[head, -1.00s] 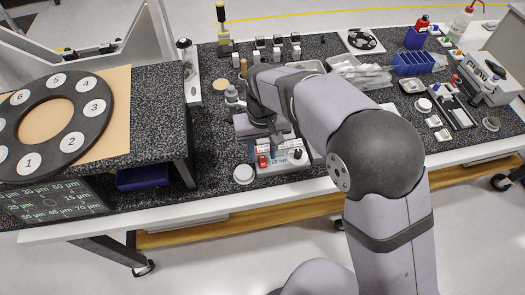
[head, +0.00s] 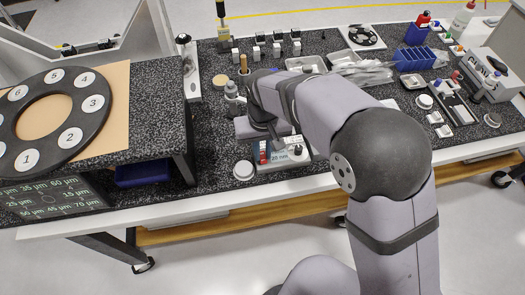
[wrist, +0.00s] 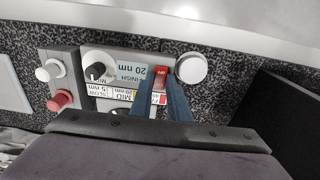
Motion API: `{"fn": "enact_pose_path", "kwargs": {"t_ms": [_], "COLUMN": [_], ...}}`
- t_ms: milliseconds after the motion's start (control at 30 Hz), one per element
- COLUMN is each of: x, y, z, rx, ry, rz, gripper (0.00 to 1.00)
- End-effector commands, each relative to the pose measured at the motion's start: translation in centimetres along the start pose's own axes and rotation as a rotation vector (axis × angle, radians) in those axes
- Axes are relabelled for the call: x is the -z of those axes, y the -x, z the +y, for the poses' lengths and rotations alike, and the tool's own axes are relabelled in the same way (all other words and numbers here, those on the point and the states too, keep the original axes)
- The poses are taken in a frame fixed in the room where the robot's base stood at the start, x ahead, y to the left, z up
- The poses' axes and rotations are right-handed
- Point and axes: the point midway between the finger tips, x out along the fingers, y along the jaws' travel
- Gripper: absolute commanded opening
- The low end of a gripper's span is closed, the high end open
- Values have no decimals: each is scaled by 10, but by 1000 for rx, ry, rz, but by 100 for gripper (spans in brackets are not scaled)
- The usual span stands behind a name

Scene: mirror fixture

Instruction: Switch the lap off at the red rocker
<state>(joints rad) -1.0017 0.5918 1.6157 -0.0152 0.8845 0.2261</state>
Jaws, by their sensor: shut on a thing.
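The red rocker (wrist: 161,74) sits on the grey control panel (wrist: 128,68), between a "FINISH 20 nm" label and a round white disc. My gripper (wrist: 163,86) has its two blue fingers on either side of the rocker in the wrist view and is shut on it. The rocker's red top shows between the fingertips. In the head view the rocker (head: 262,157) shows just below my wrist, at the left end of the panel (head: 283,164). My wrist hides part of the panel there. The lap itself cannot be made out.
A black-and-white knob (wrist: 97,72) stands on the panel. A white button (wrist: 49,71) and a red button (wrist: 60,100) lie farther left. The round white disc (wrist: 190,68) is close beside my fingers. A raised speckled shelf (head: 160,100) stands left of my gripper in the head view.

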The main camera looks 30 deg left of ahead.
Motion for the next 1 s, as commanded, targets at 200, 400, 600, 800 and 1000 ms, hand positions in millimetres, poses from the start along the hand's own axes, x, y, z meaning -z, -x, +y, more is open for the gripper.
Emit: {"fn": "enact_pose_path", "kwargs": {"t_ms": [200,400,600,800,1000], "x": [-3,-4,-4,-4,-4], "y": [-4,0,1,1,0], "z": [0,0,0,0,0], "rx": [1,2,2,2,1], "ry": [1,0,0,0,0], "rz": [114,157,158,157,156], "gripper": [0,0,0,34,34]}}
